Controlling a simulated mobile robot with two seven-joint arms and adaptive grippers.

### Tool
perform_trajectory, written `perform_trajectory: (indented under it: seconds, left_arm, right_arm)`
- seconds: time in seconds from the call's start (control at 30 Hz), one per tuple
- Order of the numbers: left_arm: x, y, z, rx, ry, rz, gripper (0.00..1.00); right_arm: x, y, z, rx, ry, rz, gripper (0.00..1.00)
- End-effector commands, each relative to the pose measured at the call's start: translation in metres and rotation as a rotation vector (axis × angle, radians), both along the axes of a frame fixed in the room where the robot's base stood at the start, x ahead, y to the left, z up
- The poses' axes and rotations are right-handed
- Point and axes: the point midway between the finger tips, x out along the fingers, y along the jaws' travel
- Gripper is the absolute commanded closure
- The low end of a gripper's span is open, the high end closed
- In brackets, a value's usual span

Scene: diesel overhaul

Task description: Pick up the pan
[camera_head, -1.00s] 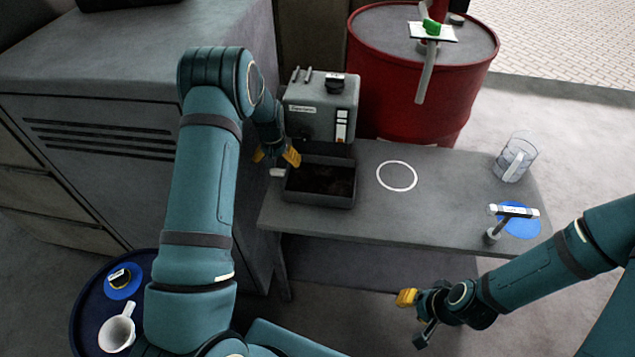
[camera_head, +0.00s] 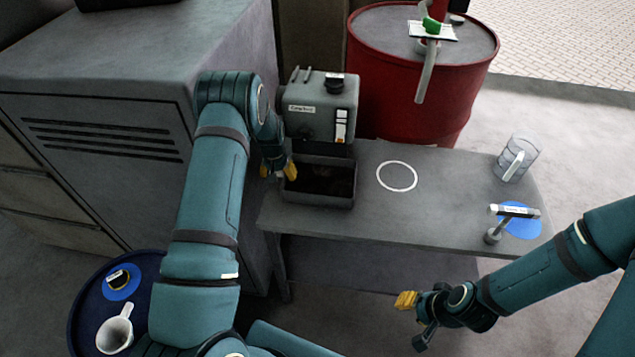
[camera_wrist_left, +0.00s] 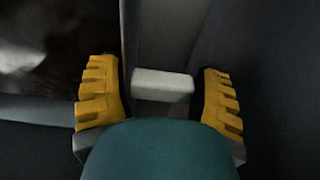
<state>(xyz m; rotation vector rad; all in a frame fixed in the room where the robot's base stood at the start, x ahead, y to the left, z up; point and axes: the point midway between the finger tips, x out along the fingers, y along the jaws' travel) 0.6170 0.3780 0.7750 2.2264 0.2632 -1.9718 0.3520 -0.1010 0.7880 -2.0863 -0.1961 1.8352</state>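The pan (camera_head: 318,197) is a dark grey open box on the bench, below the grey machine. Its inside is dark, with a shiny patch in the left wrist view. A white handle block (camera_wrist_left: 163,85) sticks out from the pan's side. My left gripper (camera_head: 278,172) is at the pan's left end, open, with its yellow fingers on either side of the handle. In the left wrist view, gaps show between the handle and both fingers (camera_wrist_left: 160,97).
The grey machine (camera_head: 316,105) stands right behind the pan. The bench (camera_head: 400,215) carries a white ring mark, a clear jug (camera_head: 517,158) and a hammer-like tool (camera_head: 505,222) on a blue disc. A red drum (camera_head: 420,85) stands behind. A grey cabinet (camera_head: 90,130) is close on the left.

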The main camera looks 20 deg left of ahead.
Motion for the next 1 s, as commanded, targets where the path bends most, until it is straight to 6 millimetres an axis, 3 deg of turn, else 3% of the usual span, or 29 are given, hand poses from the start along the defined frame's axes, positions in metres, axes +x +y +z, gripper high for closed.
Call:
perform_trajectory:
  seconds: [0.03,0.1,0.13,0.67,1.0]
  left_arm:
    - [0.000,0.000,0.000,0.000,0.000,0.000,0.57]
    - [0.000,0.000,0.000,0.000,0.000,0.000,0.82]
    - [0.000,0.000,0.000,0.000,0.000,0.000,0.86]
    - [-0.002,-0.004,0.012,-0.001,-0.003,0.002,0.86]
    - [-0.001,-0.003,0.070,0.000,-0.004,0.001,0.86]
  right_arm:
    - [0.000,0.000,0.000,0.000,0.000,0.000,0.61]
    - [0.000,0.000,0.000,0.000,0.000,0.000,0.61]
    - [0.000,0.000,0.000,0.000,0.000,0.000,0.61]
    - [0.001,0.000,0.002,0.000,-0.002,-0.002,0.61]
    - [0.003,0.000,0.008,-0.002,-0.006,-0.004,0.61]
